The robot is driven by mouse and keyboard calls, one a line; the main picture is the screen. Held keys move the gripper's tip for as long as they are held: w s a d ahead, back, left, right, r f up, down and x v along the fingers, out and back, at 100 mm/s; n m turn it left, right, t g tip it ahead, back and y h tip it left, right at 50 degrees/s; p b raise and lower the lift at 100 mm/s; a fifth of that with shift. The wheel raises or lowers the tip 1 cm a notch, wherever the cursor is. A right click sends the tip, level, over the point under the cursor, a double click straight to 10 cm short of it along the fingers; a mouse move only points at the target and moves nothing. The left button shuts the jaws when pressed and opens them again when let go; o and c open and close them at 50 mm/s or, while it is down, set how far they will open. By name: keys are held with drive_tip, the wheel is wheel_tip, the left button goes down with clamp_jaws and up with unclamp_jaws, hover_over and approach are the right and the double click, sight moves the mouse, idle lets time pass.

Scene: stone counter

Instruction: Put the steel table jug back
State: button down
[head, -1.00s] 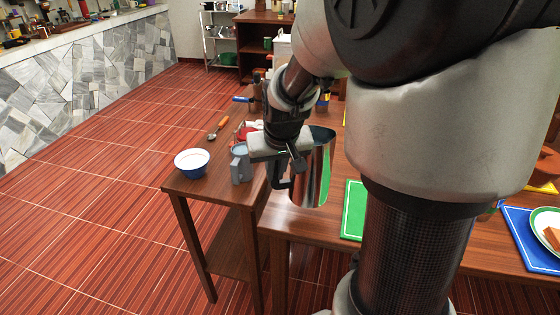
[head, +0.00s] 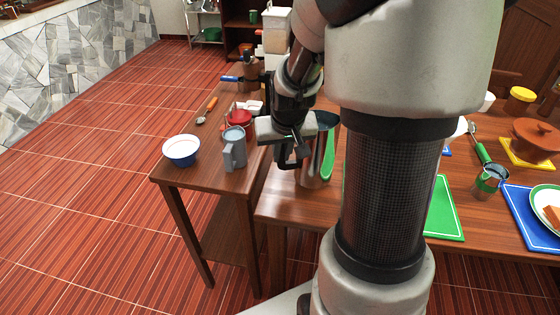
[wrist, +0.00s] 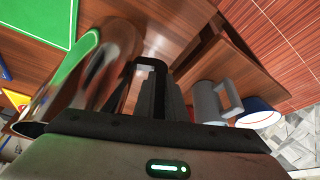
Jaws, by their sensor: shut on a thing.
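The steel jug (head: 319,160) is a tall, shiny, upright vessel over the left end of the right-hand wooden table (head: 285,206). My gripper (head: 293,158) is at its left side, shut on it at the handle side. I cannot tell whether the jug's base touches the table. In the wrist view, the jug (wrist: 92,80) is a curved reflective body left of my gripper's dark fingers (wrist: 150,88).
A grey mug (head: 233,152), a blue-and-white bowl (head: 181,150) and a red-lidded pot (head: 239,124) stand on the left table. A green board (head: 442,212), a blue board (head: 524,207) and a small metal cup (head: 488,182) are to the right. Bare table lies in front of the jug.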

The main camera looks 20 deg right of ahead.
sight(282, 161)
drive_tip(key=shift+w+f+b, duration=0.1)
drive_tip(key=shift+f+b, duration=0.25)
drive_tip(key=shift+f, duration=1.1)
drive_tip(key=shift+f, duration=0.15)
drive_tip(key=c, duration=1.8)
unclamp_jaws()
drive_tip(key=shift+f, duration=0.1)
drive_tip(key=shift+r, duration=0.5)
drive_tip(key=p+v, duration=0.1)
drive_tip(key=v, duration=0.4)
drive_tip(key=p+v, duration=0.2)
drive_tip(key=v, duration=0.4)
drive_tip(key=shift+s+a+r, duration=0.1)
drive_tip(key=shift+s+r, duration=0.05)
drive_tip(key=shift+s, duration=0.2)
drive_tip(key=shift+a, duration=0.1)
